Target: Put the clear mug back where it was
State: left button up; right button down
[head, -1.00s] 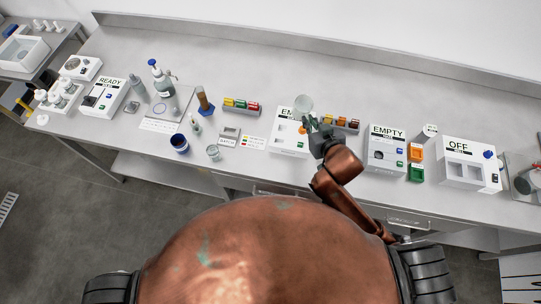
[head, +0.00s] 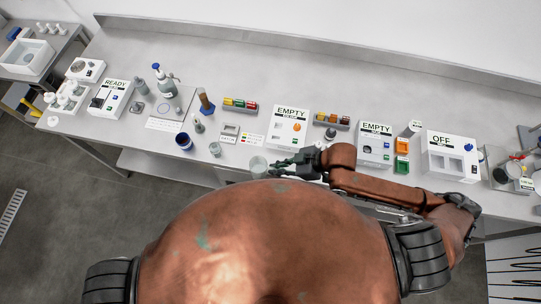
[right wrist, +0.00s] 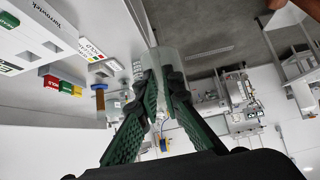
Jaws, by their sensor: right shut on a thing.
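The clear mug (head: 258,166) is at the front edge of the bench in the head view, partly hidden by the round top of my body. My right gripper (head: 276,166) is shut on it from the right. In the right wrist view the mug (right wrist: 168,60) shows as a pale see-through shape at the tips of my right gripper (right wrist: 163,88). I cannot tell whether it touches anything below. My left gripper is not in view.
A small clear glass (head: 215,149) and a dark blue cup (head: 183,141) stand left of the mug. Behind is a white EMPTY machine (head: 288,128); another EMPTY machine (head: 374,147) and an OFF machine (head: 450,158) stand right. The bench's back strip is clear.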

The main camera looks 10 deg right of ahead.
jog(key=w+f+p, duration=0.1)
jog(key=w+f, duration=0.4)
jog(key=w+f+p, duration=0.1)
jog(key=w+f, duration=0.4)
jog(key=shift+w+d+f+p, duration=0.2)
jog(key=shift+w+f+p, duration=0.1)
jog(key=shift+w, duration=0.1)
jog(key=shift+f, duration=0.3)
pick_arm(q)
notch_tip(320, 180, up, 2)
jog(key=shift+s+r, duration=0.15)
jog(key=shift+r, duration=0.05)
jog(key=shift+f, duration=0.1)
pick_arm(e)
jog(key=shift+f, duration=0.2)
jog(key=c, duration=2.1)
grip_release()
